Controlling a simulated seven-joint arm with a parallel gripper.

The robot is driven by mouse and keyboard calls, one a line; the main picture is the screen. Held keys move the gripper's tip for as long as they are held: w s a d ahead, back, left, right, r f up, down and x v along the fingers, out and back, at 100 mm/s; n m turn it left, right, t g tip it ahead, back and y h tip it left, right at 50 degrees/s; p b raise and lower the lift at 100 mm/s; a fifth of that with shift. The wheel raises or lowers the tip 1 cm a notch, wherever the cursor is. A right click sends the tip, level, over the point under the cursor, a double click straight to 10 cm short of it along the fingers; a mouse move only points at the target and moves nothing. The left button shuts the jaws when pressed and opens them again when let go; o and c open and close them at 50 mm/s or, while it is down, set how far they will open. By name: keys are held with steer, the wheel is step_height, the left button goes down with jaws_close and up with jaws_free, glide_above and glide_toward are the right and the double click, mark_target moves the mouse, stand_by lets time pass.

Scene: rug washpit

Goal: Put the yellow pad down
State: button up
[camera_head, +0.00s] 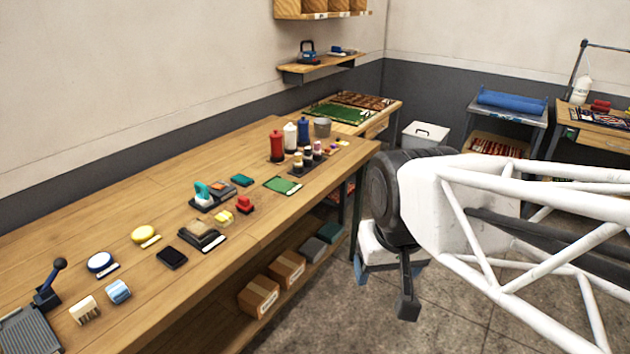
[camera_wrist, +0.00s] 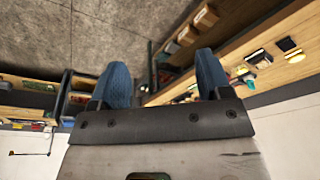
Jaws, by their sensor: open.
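A round yellow pad (camera_head: 143,233) lies flat on the wooden bench, left of centre, with a small label strip beside it. A yellow item (camera_wrist: 286,44) also shows at the right of the wrist view. My gripper (camera_head: 384,285) hangs over the floor to the right of the bench, well away from both yellow things. In the wrist view its two blue fingertips (camera_wrist: 162,80) are wide apart with nothing between them.
The long wooden bench (camera_head: 100,210) holds a blue-and-white disc (camera_head: 101,262), a black pad (camera_head: 172,257), a red item (camera_head: 245,205) and several bottles. Boxes stand on the shelf below. Bare bench top lies along the wall side. The concrete floor (camera_head: 460,325) is clear.

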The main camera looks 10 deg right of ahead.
steer(key=shift+s+d+f, duration=0.1)
steer(key=shift+s+f, duration=0.15)
steer(key=shift+s, duration=0.3)
steer(key=shift+s+d+f, duration=0.1)
steer(key=shift+s+f, duration=0.15)
steer(key=shift+s, duration=0.3)
stand_by(0.6)
steer(key=shift+c, duration=0.6)
steer(key=shift+w, duration=0.1)
